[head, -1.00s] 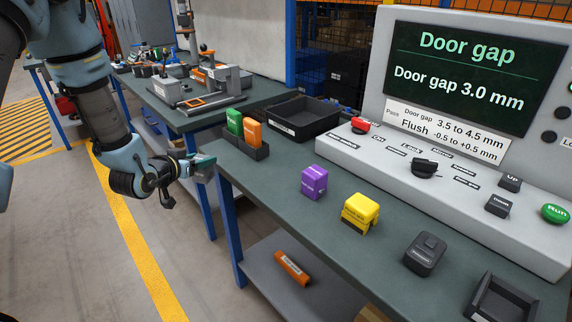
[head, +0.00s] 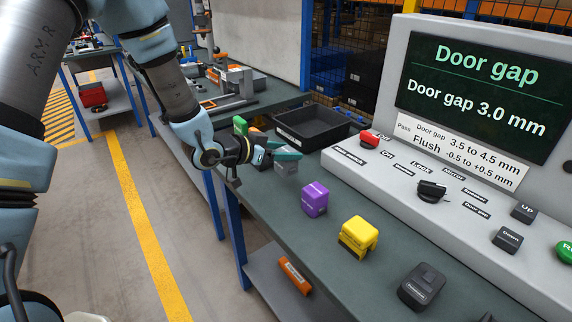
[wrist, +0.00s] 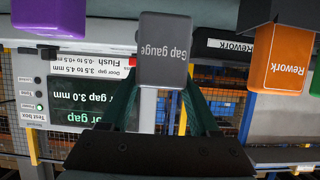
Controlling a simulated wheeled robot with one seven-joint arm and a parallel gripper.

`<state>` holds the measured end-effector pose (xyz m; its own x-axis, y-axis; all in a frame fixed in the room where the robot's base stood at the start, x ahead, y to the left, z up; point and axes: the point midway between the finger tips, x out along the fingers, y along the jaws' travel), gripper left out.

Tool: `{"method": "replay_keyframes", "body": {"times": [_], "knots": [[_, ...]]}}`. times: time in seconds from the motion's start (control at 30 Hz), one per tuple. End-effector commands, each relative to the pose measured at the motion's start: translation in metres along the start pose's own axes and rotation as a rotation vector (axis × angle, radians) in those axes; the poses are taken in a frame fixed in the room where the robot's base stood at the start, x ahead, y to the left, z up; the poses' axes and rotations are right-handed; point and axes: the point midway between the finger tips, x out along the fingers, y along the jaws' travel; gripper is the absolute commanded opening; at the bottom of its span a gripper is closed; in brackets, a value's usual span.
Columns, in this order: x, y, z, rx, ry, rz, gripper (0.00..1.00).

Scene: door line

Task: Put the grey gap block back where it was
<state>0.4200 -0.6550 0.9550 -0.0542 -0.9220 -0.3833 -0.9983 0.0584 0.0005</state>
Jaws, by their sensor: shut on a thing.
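My gripper (head: 283,156) is shut on the grey gap block (head: 287,170), which reads "Gap gauge" in the wrist view (wrist: 163,45). In the wrist view both teal fingers of my gripper (wrist: 165,88) flank it. In the head view it is over the bench's left part, just behind and left of the purple block (head: 315,199); I cannot tell whether it touches the bench. The two-block holder is largely hidden behind my gripper, with the green block (head: 240,125) and the orange block (head: 259,137) partly showing.
A black tray (head: 312,126) lies behind the held block. A yellow block (head: 358,236) and a dark block (head: 421,287) stand along the bench front. The sloped console (head: 400,185) with its knobs and screen stands at right. The wrist view shows the orange "Rework" block (wrist: 280,65).

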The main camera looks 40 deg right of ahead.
Motion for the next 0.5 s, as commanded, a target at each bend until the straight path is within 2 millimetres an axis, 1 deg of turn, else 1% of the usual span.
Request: {"method": "replay_keyframes", "body": {"times": [0.13,0.3,0.4,0.5], "knots": [[0.004,0.000,0.010,-0.003,-0.001,0.001,0.00],[0.013,0.000,0.031,-0.003,-0.001,0.000,0.00],[0.016,0.000,0.038,-0.001,0.000,-0.001,0.00],[0.017,0.000,0.041,0.000,0.001,-0.001,0.00]]}}
